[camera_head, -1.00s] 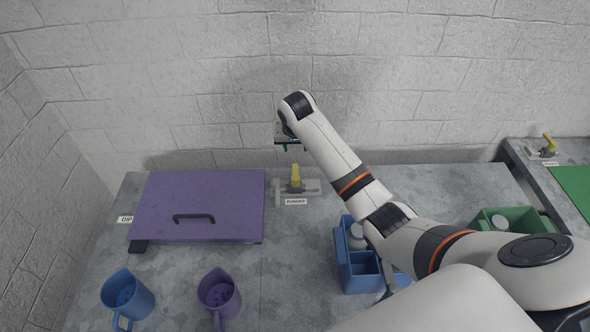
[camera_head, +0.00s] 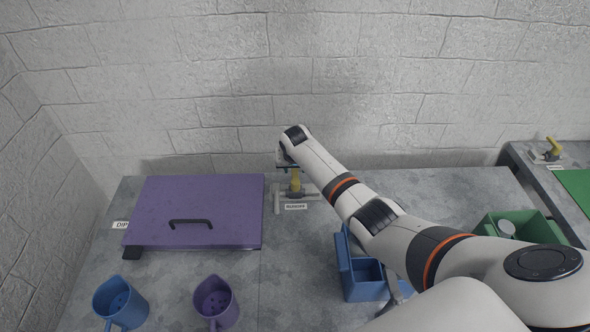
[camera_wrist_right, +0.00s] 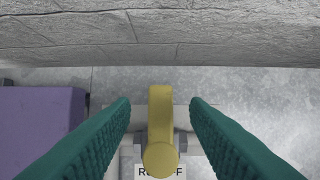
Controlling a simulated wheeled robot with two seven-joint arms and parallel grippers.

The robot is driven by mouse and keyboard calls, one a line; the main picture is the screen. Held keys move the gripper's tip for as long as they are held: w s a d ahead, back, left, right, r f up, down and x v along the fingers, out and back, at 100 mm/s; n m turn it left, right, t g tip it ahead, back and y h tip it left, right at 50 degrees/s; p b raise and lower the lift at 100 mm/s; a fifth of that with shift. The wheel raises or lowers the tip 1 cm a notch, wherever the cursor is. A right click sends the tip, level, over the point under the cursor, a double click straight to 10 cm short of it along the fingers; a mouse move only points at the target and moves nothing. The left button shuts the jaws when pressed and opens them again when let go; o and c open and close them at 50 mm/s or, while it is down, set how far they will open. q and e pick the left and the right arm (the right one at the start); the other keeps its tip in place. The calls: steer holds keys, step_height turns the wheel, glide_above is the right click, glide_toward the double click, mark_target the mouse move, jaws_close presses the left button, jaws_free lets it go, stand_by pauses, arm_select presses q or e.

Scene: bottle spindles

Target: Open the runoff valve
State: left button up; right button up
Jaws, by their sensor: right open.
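The runoff valve has a yellow handle (camera_head: 296,181) on a grey fitting (camera_head: 311,194) with a RUNOFF label (camera_head: 296,207), near the back of the table. My right gripper (camera_head: 290,168) is directly over the handle. In the right wrist view the yellow handle (camera_wrist_right: 160,130) stands between the two green fingers of the right gripper (camera_wrist_right: 160,105). The fingers are open, with a gap on each side of the handle. The handle partly covers the label. My left gripper is not in view.
A purple lid (camera_head: 195,207) with a black handle lies left of the valve. A blue jug (camera_head: 121,299) and a purple jug (camera_head: 216,299) stand at the front left. A blue divided box (camera_head: 362,282) and a green bin (camera_head: 518,226) are at right. Another yellow-handled valve (camera_head: 553,148) is far right.

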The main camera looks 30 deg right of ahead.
steer(key=shift+w+d+f, duration=0.1)
steer(key=shift+w+f, duration=0.1)
steer(key=shift+f, duration=0.35)
steer(key=shift+c, duration=0.5)
jaws_close()
